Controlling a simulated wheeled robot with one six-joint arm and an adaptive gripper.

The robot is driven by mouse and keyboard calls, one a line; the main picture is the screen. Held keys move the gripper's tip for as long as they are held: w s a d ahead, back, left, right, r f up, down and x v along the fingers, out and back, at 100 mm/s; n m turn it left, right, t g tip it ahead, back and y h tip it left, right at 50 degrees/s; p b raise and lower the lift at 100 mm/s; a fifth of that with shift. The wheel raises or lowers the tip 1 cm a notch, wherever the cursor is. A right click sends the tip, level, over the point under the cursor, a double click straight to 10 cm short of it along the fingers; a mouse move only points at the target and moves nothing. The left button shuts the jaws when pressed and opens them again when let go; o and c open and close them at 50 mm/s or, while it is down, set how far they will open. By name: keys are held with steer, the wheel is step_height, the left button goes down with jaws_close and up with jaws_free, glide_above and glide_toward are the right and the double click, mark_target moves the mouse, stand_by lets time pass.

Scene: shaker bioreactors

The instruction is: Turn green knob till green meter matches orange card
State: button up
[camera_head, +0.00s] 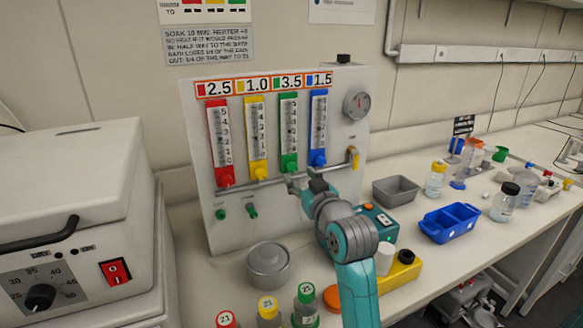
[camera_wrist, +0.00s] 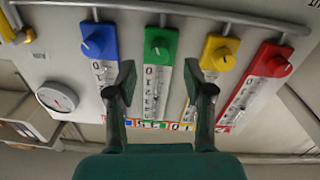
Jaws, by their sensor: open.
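The green meter (camera_head: 289,125) is a tall scaled tube on the upright panel, between the yellow and blue meters. Its green knob (camera_head: 289,161) sits at its foot. The orange-edged card (camera_head: 288,83) above it reads 3.5. The meter's float is too small to read. In the wrist view, which is upside down, the green knob (camera_wrist: 158,44) has a white pointer mark and lies beyond the gap between my fingers. My gripper (camera_wrist: 160,82) is open and empty, apart from the knob. In the head view my gripper (camera_head: 302,180) is just below the green meter.
Red (camera_head: 220,135), yellow (camera_head: 257,138) and blue (camera_head: 318,128) meters flank the green one closely. A round gauge (camera_head: 356,105) is at the right. A metal pot (camera_head: 268,265) and capped bottles stand on the bench below. A grey tray (camera_head: 396,190) lies to the right.

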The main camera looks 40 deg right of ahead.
mark_target(294, 169)
steer(key=shift+x, duration=3.05)
jaws_close()
